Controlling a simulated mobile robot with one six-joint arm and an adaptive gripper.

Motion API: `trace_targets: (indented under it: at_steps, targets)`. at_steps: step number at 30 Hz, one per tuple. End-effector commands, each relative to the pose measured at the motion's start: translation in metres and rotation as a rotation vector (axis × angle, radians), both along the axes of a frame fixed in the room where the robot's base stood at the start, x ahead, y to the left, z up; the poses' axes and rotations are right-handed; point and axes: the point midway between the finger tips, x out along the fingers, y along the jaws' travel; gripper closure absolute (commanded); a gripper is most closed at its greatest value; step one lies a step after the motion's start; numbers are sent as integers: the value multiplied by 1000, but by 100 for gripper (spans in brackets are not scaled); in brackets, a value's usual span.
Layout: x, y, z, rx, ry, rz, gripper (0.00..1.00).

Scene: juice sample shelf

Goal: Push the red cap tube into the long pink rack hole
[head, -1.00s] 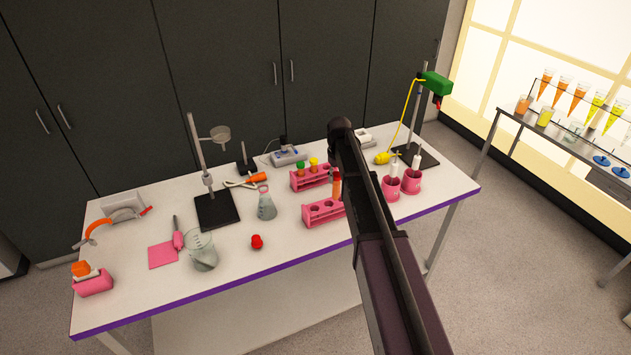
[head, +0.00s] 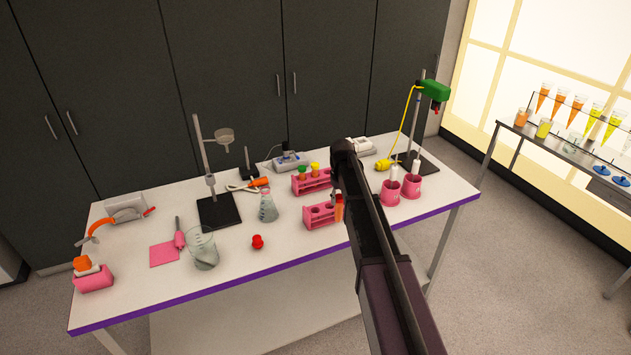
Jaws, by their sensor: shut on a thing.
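An orange-red tube (head: 339,208) stands upright at the right part of the front pink rack (head: 318,222). My gripper (head: 337,194) shows only as a small grey part at the tube's upper end and is shut on it. My own arm hides the rest of the gripper, the tube's cap and the rack's right end. I cannot tell whether the tube is inside a hole or in front of the rack. Open holes show at the rack's left. A second pink rack (head: 312,187) behind holds a green-capped tube (head: 302,172) and a yellow-capped tube (head: 315,169).
A conical flask (head: 268,208) stands left of the racks. A small red object (head: 257,241) and a beaker (head: 203,252) are nearer the front edge. Two pink cups (head: 390,193) with white-topped items stand right of my arm. The table front between the red object and my arm is clear.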

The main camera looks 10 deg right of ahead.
Motion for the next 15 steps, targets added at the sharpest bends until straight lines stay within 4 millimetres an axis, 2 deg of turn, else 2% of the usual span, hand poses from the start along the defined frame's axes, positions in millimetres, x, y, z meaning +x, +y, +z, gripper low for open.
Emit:
trace_targets:
  at_steps: [1,6,15]
  targets:
    - [0,0,-9,0,0,0,100]
    - [0,0,-23,0,0,0,100]
    - [0,0,-35,0,0,0,100]
